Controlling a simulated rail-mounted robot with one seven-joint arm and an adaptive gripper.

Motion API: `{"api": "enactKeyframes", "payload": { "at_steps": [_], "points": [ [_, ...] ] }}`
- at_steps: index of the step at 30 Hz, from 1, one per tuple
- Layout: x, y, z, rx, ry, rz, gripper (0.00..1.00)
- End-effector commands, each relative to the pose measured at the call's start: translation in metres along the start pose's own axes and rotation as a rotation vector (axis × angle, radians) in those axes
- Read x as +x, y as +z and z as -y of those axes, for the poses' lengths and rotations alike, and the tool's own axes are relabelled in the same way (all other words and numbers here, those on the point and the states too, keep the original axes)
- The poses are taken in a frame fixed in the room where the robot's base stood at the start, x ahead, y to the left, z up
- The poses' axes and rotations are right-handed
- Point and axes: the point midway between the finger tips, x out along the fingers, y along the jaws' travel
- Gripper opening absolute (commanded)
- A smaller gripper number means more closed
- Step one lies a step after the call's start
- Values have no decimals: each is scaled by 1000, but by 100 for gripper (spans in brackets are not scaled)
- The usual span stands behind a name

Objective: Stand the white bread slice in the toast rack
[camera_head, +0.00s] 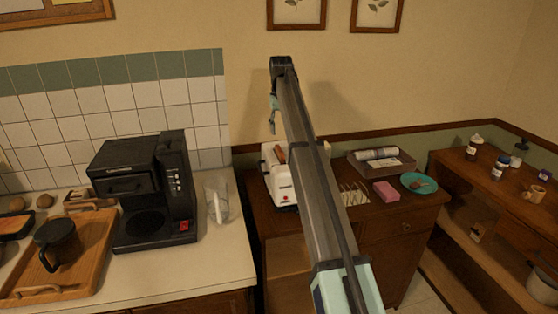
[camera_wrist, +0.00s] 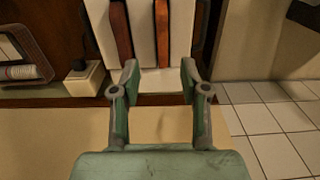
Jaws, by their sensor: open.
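My gripper (camera_head: 272,128) hangs from the raised arm, above and behind the white toaster (camera_head: 283,185) in the head view. In the wrist view my gripper (camera_wrist: 159,75) is open, with nothing between its fingers. Beyond its fingertips is a white body (camera_wrist: 142,25) with two brown strips, which looks like the toaster from above. A brown slice-like edge (camera_head: 280,153) shows at the toaster's top in the head view. The wire toast rack (camera_head: 354,194) stands right of the arm, partly hidden by it. I cannot clearly pick out the white bread slice.
A pink block (camera_head: 386,191), a teal plate (camera_head: 410,178) with a small reddish thing, and a grey tray (camera_head: 404,161) crowd the cabinet top. A small cream box (camera_wrist: 85,82) shows in the wrist view.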

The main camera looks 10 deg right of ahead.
Motion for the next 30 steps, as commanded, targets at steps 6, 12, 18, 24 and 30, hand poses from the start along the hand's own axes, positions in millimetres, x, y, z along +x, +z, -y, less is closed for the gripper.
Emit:
{"api": "enactKeyframes", "payload": {
  "at_steps": [6,12,18,24,30],
  "points": [
    [32,1,0,0,0,1,45],
    [41,0,0,0,0,0,45],
    [55,1,2,-1,0,2,45],
    [82,0,4,-1,0,1,45],
    [93,-1,3,0,0,0,45]
  ]
}}
